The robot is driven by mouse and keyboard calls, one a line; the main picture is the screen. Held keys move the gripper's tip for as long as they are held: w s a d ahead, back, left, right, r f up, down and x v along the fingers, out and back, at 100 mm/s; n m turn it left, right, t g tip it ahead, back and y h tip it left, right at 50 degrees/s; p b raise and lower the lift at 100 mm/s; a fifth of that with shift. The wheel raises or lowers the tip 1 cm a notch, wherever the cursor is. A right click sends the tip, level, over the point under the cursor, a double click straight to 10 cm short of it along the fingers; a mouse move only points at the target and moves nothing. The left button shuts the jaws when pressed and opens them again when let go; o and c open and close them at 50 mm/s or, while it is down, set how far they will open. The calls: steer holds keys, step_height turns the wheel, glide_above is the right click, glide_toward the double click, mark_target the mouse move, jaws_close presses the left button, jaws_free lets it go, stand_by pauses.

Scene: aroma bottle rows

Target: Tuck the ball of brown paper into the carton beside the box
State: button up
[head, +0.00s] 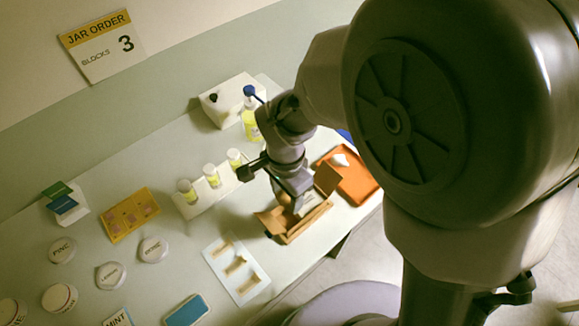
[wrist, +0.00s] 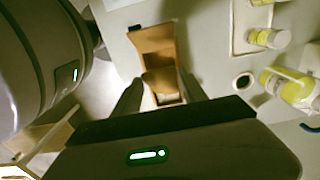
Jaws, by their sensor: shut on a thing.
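The open brown carton (head: 291,236) stands near the table's front edge, its flaps spread. In the wrist view the carton (wrist: 150,40) lies straight ahead, with a flap folded out at the top. My gripper (wrist: 162,82) is shut on the ball of brown paper (wrist: 160,79), which is between the fingertips. In the head view my gripper (head: 287,196) is over the carton, and the ball is partly hidden. A pale patch in the carton, perhaps the box, shows below the ball in the wrist view. I cannot tell whether the ball touches the carton's floor.
An orange tray (head: 366,190) with a white item stands right of the carton. A white rack (head: 218,190) with yellow-filled jars is to the left, and a yellow bottle (head: 252,122) stands behind. Several round lids lie farther left.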

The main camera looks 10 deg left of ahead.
steer(key=shift+f+b, duration=3.45)
steer(key=shift+f, duration=0.2)
steer(key=shift+f+b, duration=0.75)
steer(key=shift+b, duration=0.2)
steer(key=o, duration=1.4)
steer(key=shift+r, duration=0.15)
step_height(320, 180, up, 9)
steer(key=p, duration=0.7)
